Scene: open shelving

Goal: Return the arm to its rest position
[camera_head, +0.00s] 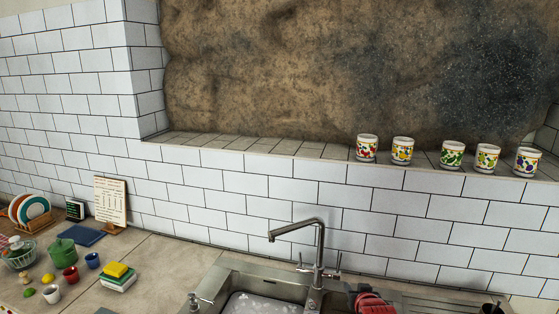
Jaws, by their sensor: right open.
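My right gripper (492,308) shows only as a small dark shape at the bottom edge, right of the sink. Its fingers are open, and most of it is cut off by the frame. I see nothing held between them. My left gripper is not in view.
A sink (240,277) with a tall faucet (319,250) is at bottom centre, with a red item (373,303) beside it. Several patterned cups (403,151) stand on the tiled ledge (275,146).

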